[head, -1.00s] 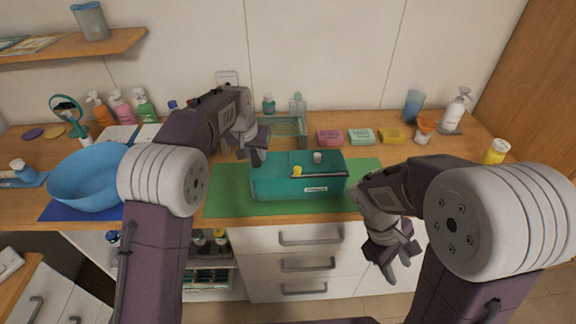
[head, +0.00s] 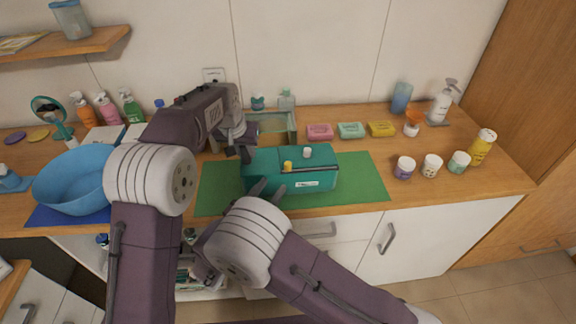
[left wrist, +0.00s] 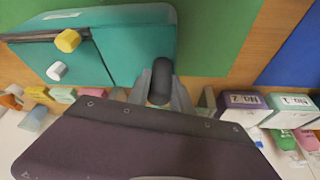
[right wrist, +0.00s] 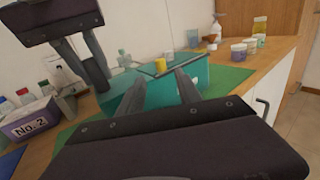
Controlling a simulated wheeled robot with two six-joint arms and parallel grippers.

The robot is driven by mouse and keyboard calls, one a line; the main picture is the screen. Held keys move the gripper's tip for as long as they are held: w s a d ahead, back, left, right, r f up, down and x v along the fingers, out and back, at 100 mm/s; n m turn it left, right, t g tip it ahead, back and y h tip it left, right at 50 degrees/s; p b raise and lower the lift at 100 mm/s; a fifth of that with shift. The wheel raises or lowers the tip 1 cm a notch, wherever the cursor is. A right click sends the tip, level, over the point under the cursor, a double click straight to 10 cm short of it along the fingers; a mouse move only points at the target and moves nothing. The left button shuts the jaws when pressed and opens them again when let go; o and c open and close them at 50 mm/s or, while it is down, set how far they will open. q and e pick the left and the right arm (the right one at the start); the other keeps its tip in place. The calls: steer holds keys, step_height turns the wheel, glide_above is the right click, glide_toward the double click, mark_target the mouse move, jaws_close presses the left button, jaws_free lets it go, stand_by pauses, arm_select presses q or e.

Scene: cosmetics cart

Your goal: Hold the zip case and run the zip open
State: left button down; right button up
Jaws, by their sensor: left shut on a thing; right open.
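The teal zip case (head: 308,180) sits on the green mat. A yellow piece (head: 288,166) stands at its front top edge, with a dark line running right from it. A white knob (head: 307,153) sits farther back on top. My left gripper (head: 245,156) is shut on a black tab (left wrist: 161,78) at the case's left end. My right gripper (right wrist: 162,88) is open and empty by the front left of the case, with the yellow piece beyond its fingers. In the head view its fingers (head: 264,188) partly cover the case's front left corner.
The green mat (head: 362,180) is clear to the right of the case. A glass-walled box (head: 272,128) stands behind it, with soap bars (head: 351,130) to its right. Small jars (head: 432,165) stand at right. A blue bowl (head: 72,180) is at left.

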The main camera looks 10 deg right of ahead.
mark_target(286, 169)
steer(key=x, duration=1)
steer(key=shift+w+d, duration=0.1)
steer(key=shift+d, duration=0.05)
jaws_close()
stand_by(0.9)
